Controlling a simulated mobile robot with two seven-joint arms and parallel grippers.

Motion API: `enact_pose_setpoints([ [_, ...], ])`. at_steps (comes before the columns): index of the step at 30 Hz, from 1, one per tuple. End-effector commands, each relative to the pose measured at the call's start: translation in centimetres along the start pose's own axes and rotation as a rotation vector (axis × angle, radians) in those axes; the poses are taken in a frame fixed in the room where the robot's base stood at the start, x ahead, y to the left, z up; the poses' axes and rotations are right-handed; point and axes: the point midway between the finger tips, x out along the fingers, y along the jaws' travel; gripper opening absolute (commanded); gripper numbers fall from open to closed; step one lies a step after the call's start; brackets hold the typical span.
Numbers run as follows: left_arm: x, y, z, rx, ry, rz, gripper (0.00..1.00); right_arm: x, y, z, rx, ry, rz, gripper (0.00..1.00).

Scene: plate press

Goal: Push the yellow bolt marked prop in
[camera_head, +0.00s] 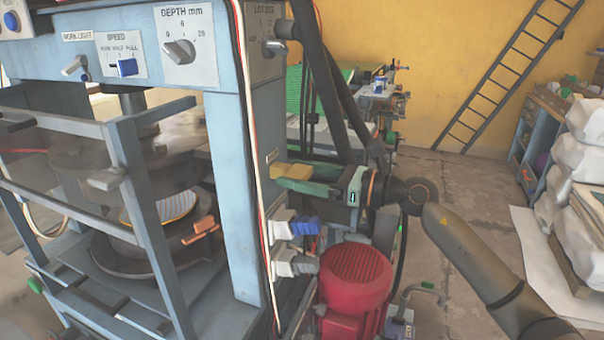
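The yellow bolt (290,171) sticks out from the right side of the press's blue-grey upright, just below a small label too small to read. My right gripper (297,182) is at the bolt, its arm coming in from the right. One green finger runs along the bolt's near lower side. The other finger is partly hidden behind. The fingertips overlap the bolt in the picture, and I cannot tell whether they grip it or only sit beside it. My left gripper is not in view.
Blue and grey plug-like fittings (297,227) and a red motor (355,278) sit close below the gripper. The press guard cage (142,215) is at left. Cables and dark struts (325,75) rise beside the upright. Open floor (465,215) lies to the right.

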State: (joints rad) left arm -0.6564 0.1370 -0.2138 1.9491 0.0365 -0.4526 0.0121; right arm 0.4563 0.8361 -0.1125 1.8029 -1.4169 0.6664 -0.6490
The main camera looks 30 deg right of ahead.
Motion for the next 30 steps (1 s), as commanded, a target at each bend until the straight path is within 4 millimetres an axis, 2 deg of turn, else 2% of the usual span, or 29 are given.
enact_pose_setpoints([
  [1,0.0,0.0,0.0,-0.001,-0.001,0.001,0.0,0.0,0.0,0.0,0.0,0.0,0.0,0.86],
  [5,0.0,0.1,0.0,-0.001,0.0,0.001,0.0,0.0,0.0,0.0,-0.001,0.0,0.0,1.0],
  [14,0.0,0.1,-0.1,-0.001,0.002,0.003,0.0,-0.3,0.0,-0.1,-0.002,0.0,-0.001,1.0],
  [17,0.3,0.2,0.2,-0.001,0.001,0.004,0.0,-1.3,-0.1,-0.3,0.0,0.002,-0.002,1.0],
  [22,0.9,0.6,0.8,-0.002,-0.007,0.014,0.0,-4.2,-0.1,-0.6,-0.002,0.004,-0.003,1.0],
  [30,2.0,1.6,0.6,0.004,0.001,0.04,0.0,-8.7,0.0,-0.4,0.0,0.002,-0.001,1.0],
])
